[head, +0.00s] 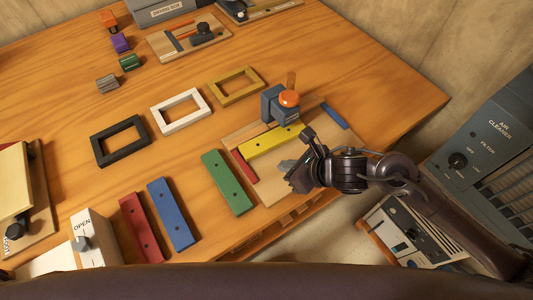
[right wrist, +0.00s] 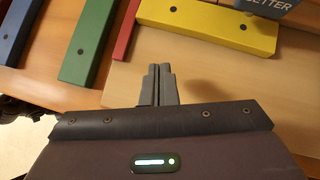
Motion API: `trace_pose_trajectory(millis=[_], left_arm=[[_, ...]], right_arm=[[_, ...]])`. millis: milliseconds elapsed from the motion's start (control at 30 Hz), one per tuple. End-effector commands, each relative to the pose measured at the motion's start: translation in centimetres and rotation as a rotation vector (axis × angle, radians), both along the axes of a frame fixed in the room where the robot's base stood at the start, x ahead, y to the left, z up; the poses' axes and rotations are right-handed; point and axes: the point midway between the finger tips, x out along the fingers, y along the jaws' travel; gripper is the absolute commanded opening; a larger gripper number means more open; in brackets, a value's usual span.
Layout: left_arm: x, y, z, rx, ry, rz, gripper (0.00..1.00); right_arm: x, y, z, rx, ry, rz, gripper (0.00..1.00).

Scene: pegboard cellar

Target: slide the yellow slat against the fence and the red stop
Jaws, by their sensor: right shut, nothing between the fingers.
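The yellow slat (head: 270,142) lies on a light wooden board (head: 268,190), with its left end close to the red stop (head: 243,167). It also shows in the right wrist view (right wrist: 205,24), beside the red stop (right wrist: 124,32); I cannot tell whether they touch. A plain wooden strip that looks like the fence (head: 248,131) runs behind the slat; contact there is unclear. My right gripper (head: 287,166) is shut and empty, in front of the slat and apart from it. Its closed fingers also show in the right wrist view (right wrist: 159,72). My left gripper is not in view.
A grey-blue block with an orange knob (head: 288,98) stands behind the slat. A blue strip (head: 336,117) is at the board's right. Green (head: 227,182), blue (head: 173,214) and red (head: 141,227) slats lie to the left. Several frames lie behind. The table's front edge is close.

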Motion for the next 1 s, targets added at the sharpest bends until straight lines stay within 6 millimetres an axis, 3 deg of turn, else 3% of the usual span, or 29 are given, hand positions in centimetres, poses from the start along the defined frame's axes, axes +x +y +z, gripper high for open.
trace_pose_trajectory(millis=[167,467,1000], left_arm=[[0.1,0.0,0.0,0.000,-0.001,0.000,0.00],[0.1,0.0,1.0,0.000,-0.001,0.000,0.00],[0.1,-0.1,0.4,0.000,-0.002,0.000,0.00]], right_arm=[[1.7,2.3,-2.7,0.003,0.003,-0.001,0.00],[3.9,4.8,-2.5,0.000,-0.001,-0.001,0.00],[4.6,5.7,-2.7,0.000,-0.005,0.003,0.00]])
